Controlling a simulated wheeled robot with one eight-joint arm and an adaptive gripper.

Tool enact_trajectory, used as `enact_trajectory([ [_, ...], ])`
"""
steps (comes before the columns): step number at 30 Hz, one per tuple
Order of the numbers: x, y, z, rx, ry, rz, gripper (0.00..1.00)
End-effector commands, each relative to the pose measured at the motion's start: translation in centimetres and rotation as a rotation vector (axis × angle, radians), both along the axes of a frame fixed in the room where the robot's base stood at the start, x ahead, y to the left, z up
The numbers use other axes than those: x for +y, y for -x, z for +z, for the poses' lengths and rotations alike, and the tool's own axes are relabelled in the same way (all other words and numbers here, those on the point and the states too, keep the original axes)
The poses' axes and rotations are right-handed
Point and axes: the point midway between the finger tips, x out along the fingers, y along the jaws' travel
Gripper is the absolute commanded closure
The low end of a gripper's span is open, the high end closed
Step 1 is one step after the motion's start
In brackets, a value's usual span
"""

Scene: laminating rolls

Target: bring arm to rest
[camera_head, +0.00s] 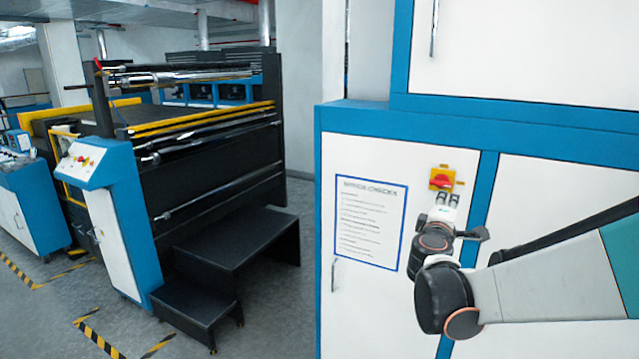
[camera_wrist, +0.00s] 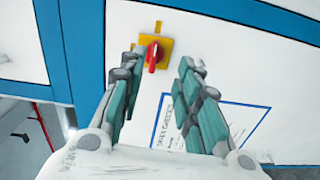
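My gripper (camera_wrist: 158,75) is open and empty in the wrist view, its two teal-and-grey fingers spread apart. A red rotary switch on a yellow plate (camera_wrist: 152,52) shows between and beyond the fingertips, and a gap seems to separate them. In the head view my arm reaches in from the right toward the white and blue cabinet (camera_head: 373,112). The same red switch (camera_head: 441,179) sits on the cabinet front just above my wrist.
A notice sheet (camera_head: 369,222) is on the cabinet door, left of my wrist. A large black laminating machine (camera_head: 215,160) with a blue control console (camera_head: 100,160) stands at the left. Black steps (camera_head: 235,250) stand before it. Grey floor (camera_head: 275,325) is clear between the steps and cabinet.

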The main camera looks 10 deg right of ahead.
Motion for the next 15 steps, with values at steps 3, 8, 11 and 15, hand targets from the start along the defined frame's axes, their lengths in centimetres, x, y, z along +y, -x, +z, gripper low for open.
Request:
enact_trajectory([
  [3,0.2,2.3,-0.9,-0.007,-0.111,-0.025,0.69],
  [8,1.2,6.9,-3.4,-0.008,-0.348,-0.077,0.69],
  [11,2.1,10.0,-5.4,0.002,-0.5,-0.109,0.69],
  [15,4.3,14.4,-8.7,0.032,-0.713,-0.151,0.69],
])
